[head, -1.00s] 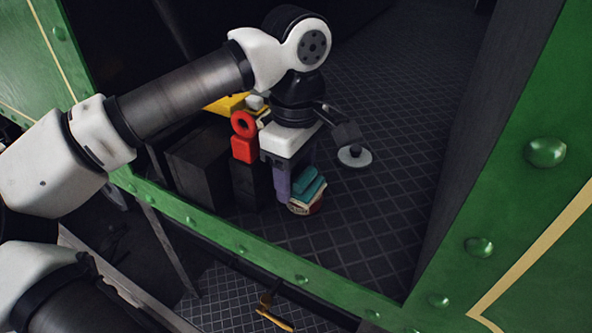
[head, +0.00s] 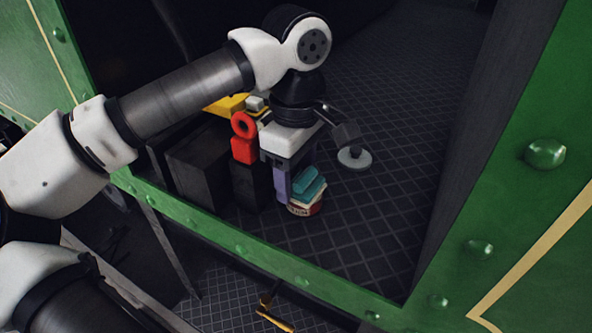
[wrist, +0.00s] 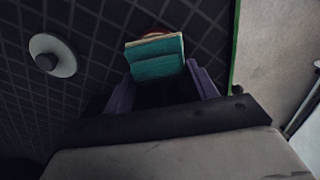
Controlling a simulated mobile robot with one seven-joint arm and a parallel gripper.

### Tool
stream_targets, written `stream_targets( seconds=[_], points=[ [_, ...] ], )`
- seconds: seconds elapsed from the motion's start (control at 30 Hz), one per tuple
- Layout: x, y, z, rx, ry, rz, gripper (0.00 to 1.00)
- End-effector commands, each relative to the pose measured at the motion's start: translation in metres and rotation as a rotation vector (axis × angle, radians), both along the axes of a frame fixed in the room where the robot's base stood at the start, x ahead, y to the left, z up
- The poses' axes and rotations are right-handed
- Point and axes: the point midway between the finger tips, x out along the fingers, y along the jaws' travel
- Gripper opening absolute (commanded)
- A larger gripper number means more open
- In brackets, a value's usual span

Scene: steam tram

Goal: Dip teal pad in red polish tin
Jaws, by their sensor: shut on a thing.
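The teal pad (head: 309,186) has a pale layer along its lower side. It is between the purple fingers of my gripper (head: 290,185), which is shut on it. The pad also shows in the wrist view (wrist: 155,60) between the two fingers. The red polish tin (head: 306,209), with a pale label, stands on the tram floor directly under the pad. The pad overlaps the tin's top in the head view, and I cannot tell whether it touches inside. In the wrist view only a bit of the tin's red rim (wrist: 155,31) shows past the pad.
A round grey lid with a dark knob (head: 355,158) lies on the patterned floor to the right. A red ring-topped object (head: 243,138) and dark boxes (head: 200,165) stand to the left. The green riveted frame (head: 300,280) borders the opening.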

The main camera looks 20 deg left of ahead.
Motion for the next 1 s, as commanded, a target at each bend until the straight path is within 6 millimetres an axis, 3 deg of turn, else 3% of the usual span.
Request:
stream_targets(
  seconds=[0.7, 1.0],
  points=[
    [0.001, 0.0, 0.062, -0.001, -0.004, 0.001, 0.39],
    [0.0, 0.0, 0.066, 0.0, -0.003, 0.001, 0.39]
  ],
)
